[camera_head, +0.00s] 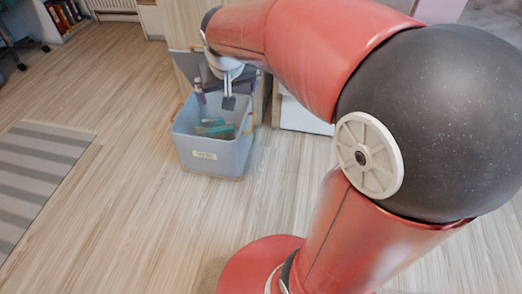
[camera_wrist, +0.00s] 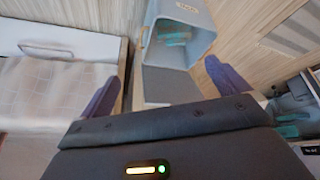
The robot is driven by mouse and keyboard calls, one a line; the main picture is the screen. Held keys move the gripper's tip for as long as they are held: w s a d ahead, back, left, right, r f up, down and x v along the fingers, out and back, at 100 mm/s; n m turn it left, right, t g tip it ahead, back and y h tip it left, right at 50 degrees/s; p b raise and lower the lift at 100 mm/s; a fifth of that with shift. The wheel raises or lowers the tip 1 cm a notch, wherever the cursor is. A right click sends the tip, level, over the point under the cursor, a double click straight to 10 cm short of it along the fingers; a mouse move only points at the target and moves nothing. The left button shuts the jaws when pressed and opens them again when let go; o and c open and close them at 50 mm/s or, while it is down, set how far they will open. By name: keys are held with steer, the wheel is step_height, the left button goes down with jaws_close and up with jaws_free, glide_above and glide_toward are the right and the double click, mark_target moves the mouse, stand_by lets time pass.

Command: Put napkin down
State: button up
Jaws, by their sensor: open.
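No thing can be told for certain as the napkin. A light blue bin (camera_head: 213,158) with a white label stands on the floor, with teal folded items (camera_head: 215,129) inside. In the wrist view, a blue bin (camera_wrist: 204,44) with a label also holds a teal item (camera_wrist: 174,34). My gripper (camera_wrist: 166,84) has its two purple fingers spread, and nothing is seen held between them. In the head view my gripper (camera_head: 222,93) is above the bin's back part, pointing down, and my arm hides part of it.
A wooden cabinet (camera_head: 183,33) stands behind the bin. A grey striped rug (camera_head: 40,165) lies at the left, with open wood floor (camera_head: 130,215) between. In the wrist view, another container with teal items (camera_wrist: 290,122) is at right and a pale padded surface (camera_wrist: 55,95) at left.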

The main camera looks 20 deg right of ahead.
steer(key=s+n+y, duration=0.1)
steer(key=s, duration=1.9)
steer(key=shift+a+f+t, duration=0.15)
steer(key=shift+a+t, duration=0.15)
steer(key=shift+a, duration=0.1)
steer(key=shift+s, duration=0.1)
